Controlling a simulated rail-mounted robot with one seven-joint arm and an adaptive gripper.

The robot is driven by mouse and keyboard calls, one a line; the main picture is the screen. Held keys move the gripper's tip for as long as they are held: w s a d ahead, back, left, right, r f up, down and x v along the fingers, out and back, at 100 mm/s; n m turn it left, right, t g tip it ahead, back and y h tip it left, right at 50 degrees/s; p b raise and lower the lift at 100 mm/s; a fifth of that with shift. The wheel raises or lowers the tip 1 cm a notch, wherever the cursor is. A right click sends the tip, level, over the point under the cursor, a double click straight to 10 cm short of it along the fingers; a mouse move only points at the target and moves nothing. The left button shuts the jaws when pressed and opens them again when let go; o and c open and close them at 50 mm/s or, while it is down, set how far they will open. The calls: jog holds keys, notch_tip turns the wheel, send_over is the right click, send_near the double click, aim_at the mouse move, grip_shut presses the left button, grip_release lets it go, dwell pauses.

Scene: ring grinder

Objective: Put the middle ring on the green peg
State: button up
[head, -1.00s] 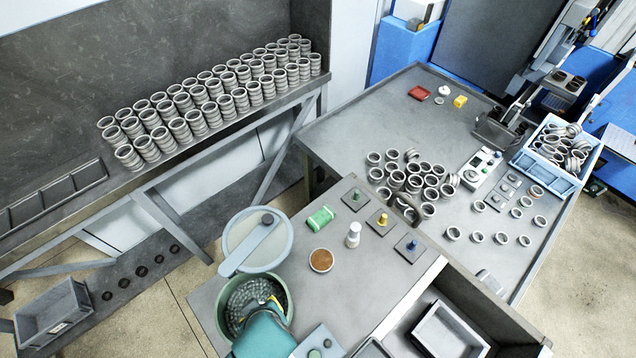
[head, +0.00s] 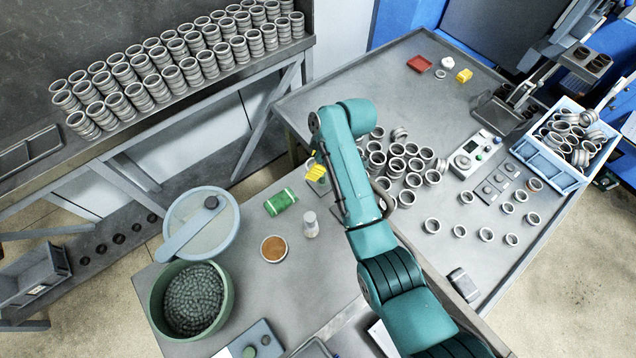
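Many grey metal rings lie on the table; a dense heap of them (head: 405,165) is right of my arm, and several lie singly (head: 487,234) farther right. I cannot tell which one is the middle ring.
A blue crate of rings (head: 545,160) and a grey control box (head: 474,153) are at right. Ring stacks fill the shelf (head: 160,155).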

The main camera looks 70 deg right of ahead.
aim_at(324, 175)
jog(key=shift+s+d+f, duration=0.15)
jog(key=shift+s+d, duration=0.2)
jog(key=shift+d, duration=0.2)
jog(key=shift+s+d+f, duration=0.15)
jog(key=shift+s+d, duration=0.2)
jog(key=shift+d, duration=0.15)
notch_tip(324, 175, down, 9)
jog(key=shift+f+b, duration=0.15)
jog(key=shift+b, duration=0.7)
jog(key=o, duration=1.2)
jog(key=shift+r, duration=0.25)
jog(key=p+v, duration=0.2)
jog(key=v, duration=0.9)
jog(key=shift+s+r, duration=0.1)
jog(key=shift+r, duration=0.3)
